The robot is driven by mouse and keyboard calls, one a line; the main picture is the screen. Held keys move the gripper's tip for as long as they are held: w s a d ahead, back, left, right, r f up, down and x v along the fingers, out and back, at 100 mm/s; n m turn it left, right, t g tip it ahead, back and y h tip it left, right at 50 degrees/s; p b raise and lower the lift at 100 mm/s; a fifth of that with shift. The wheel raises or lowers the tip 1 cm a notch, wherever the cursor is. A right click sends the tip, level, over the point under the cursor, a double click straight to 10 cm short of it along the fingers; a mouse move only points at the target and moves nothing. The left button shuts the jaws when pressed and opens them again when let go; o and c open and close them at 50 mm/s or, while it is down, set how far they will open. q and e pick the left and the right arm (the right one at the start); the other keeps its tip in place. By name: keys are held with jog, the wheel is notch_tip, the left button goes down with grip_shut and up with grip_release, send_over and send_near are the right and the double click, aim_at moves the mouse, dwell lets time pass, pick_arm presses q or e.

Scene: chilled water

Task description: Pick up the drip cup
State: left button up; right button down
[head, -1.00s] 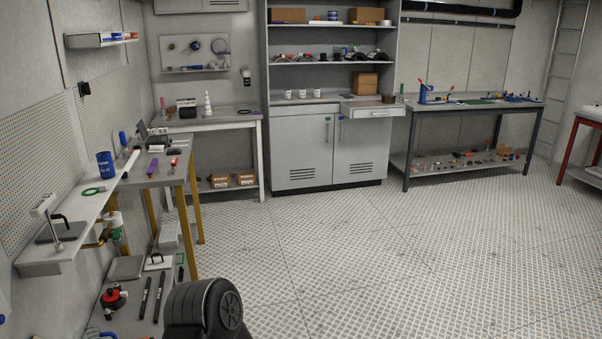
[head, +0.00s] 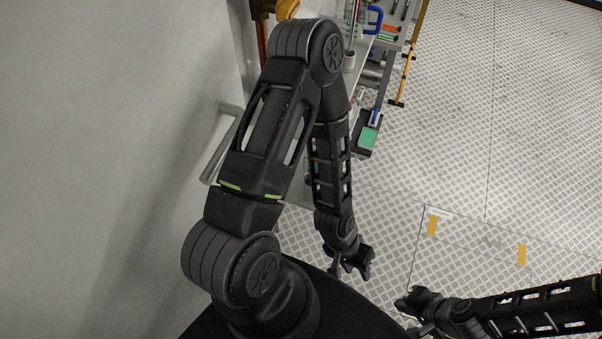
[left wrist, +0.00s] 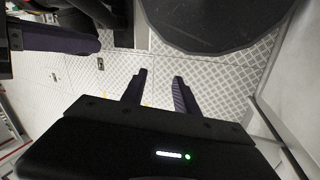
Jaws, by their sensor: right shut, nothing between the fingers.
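I cannot make out a drip cup in either view now. My left gripper (head: 350,268) hangs low over the floor at the end of my folded left arm. In the left wrist view its two fingers (left wrist: 158,78) stand apart with only floor showing between them. My right gripper (head: 410,305) is at the lower right of the head view, a short way from the left one. It is shut and empty.
A grey wall (head: 120,110) with a bar handle (head: 222,145) stands close on the left of my left arm. A cluttered bench (head: 360,55) with a blue clamp-like item (head: 374,20) lies beyond it. The patterned floor (head: 480,150) on the right is clear, with yellow marks (head: 432,226).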

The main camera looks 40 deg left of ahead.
pick_arm(q)
jog(key=shift+s, duration=0.3)
pick_arm(e)
jog(key=shift+s, duration=0.2)
